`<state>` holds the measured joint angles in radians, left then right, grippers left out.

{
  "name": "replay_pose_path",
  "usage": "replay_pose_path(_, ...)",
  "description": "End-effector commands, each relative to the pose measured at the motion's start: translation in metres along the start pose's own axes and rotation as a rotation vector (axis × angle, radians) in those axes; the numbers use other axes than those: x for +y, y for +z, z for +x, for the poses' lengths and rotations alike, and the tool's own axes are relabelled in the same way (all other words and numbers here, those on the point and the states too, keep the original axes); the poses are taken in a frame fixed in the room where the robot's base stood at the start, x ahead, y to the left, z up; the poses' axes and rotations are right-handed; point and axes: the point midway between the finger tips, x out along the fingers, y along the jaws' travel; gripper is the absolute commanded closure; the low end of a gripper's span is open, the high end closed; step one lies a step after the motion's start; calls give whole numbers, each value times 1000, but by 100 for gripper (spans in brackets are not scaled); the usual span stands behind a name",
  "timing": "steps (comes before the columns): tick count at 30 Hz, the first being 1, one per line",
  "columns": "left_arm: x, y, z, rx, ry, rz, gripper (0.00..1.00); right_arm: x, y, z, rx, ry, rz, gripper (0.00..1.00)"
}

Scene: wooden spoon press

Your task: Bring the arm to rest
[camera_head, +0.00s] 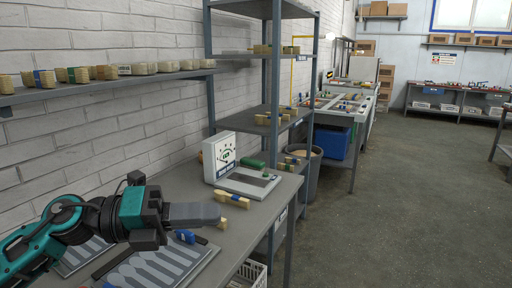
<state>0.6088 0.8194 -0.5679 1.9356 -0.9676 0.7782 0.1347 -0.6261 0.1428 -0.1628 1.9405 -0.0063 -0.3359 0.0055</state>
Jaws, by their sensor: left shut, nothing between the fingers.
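My left gripper (195,215) reaches in from the left, low over the grey workbench (190,180). Its fingers are together and point to the right, with nothing seen between them. Below and behind it lies a grey tray (165,268) with spoon-shaped hollows, partly hidden by my arm. A small blue piece (185,237) sits at the tray's upper edge. Wooden pieces with coloured bands (231,199) lie just beyond the fingertips. The white press unit (220,157) with a dial stands at the back of the bench, with a green block on its base. My right gripper is not in view.
A wall shelf (110,84) holding rolls runs along the left. A grey rack (269,70) stands at the bench's far end, with a bin (308,175) beyond it. A white crate (250,274) is below the bench edge. The floor (400,210) to the right is clear.

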Motion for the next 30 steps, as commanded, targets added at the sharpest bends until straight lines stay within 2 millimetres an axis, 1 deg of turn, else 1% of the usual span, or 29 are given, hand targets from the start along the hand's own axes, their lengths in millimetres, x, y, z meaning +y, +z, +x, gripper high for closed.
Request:
replay_pose_path(1,-6,1,8,-80,-80,-61,100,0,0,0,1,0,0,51)
replay_pose_path(3,-14,9,11,-208,-177,-151,100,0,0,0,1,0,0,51)
replay_pose_path(5,-17,17,9,-323,-249,-238,100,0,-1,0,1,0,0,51)
replay_pose_path(8,-12,29,-2,-521,-341,-402,100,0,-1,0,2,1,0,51)
replay_pose_path(11,6,37,-19,-723,-399,-583,100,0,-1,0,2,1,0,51)
replay_pose_path(12,16,38,-28,-806,-413,-658,100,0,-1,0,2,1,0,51)
replay_pose_path(14,35,36,-41,-928,-421,-778,100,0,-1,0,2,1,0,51)
replay_pose_path(16,60,27,-58,-1068,-415,-922,100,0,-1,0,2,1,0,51)
replay_pose_path(17,71,22,-65,-1128,-406,-984,100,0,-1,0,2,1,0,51)
replay_pose_path(18,87,12,-74,-1206,-388,-1070,100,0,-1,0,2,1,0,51)
replay_pose_path(20,112,-6,-87,-1321,-350,-1199,100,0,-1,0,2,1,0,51)
replay_pose_path(21,127,-22,-96,-1393,-317,-1287,100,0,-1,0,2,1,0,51)
replay_pose_path(23,149,-49,-107,-1498,-257,-1419,100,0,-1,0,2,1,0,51)
replay_pose_path(24,162,-69,-114,-1563,-210,-1505,100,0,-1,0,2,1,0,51)
replay_pose_path(26,177,-99,-121,-1647,-134,-1622,100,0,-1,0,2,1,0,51)
replay_pose_path(27,184,-118,-126,-1693,-84,-1690,100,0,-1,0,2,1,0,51)
replay_pose_path(29,192,-144,-130,-1748,-12,-1779,100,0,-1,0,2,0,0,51)
replay_pose_path(30,196,-160,-133,-1780,33,-1834,100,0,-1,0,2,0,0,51)
